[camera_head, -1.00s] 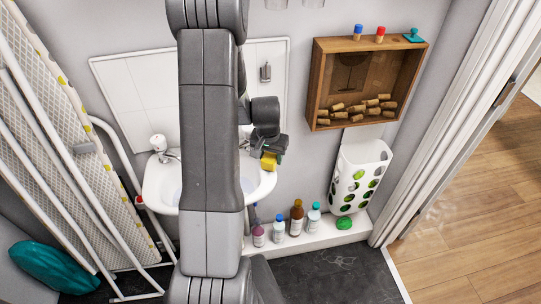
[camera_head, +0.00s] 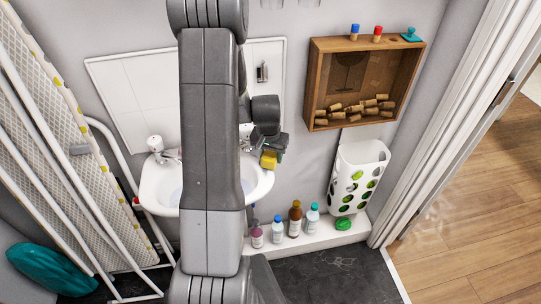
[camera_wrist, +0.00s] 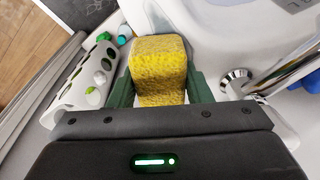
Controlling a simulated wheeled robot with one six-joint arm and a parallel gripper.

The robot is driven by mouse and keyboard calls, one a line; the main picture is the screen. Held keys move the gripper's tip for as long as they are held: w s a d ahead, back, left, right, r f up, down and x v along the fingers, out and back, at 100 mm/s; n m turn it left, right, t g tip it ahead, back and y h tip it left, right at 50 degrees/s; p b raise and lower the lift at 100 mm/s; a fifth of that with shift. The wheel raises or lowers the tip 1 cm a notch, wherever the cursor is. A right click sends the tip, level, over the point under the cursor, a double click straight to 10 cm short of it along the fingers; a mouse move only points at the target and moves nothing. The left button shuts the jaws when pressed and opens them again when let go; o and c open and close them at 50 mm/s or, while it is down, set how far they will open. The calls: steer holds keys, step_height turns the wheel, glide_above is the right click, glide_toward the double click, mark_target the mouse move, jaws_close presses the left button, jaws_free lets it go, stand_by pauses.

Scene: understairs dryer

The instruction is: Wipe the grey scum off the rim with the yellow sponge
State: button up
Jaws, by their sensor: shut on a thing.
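The yellow sponge (camera_wrist: 157,68) is between the green fingers of my gripper (camera_wrist: 160,90) in the wrist view, and the gripper is shut on it. In the head view the sponge (camera_head: 268,160) is at the right end of the white basin (camera_head: 262,187), by its rim. I cannot tell whether the sponge touches the rim. In the wrist view the basin (camera_wrist: 225,35) lies ahead and right of the sponge. My arm hides the middle of the basin in the head view. I cannot make out grey scum on the visible rim.
A chrome tap (camera_wrist: 236,80) stands right of my gripper in the wrist view. A white holed bin (camera_head: 358,178) hangs right of the basin, below a wooden cork box (camera_head: 350,118). Several bottles (camera_head: 295,218) stand on the ledge below. An ironing board (camera_head: 75,150) leans at left.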

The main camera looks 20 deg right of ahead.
mark_target(269, 153)
steer(key=r, duration=0.3)
steer(key=shift+a+r+p, duration=0.2)
steer(key=shift+a+p, duration=0.1)
steer(key=shift+p, duration=0.1)
steer(key=shift+d+r+p, duration=0.1)
steer(key=shift+r+p, duration=0.35)
steer(key=shift+r, duration=0.25)
steer(key=shift+r+p, duration=0.95)
steer(key=shift+r, duration=0.75)
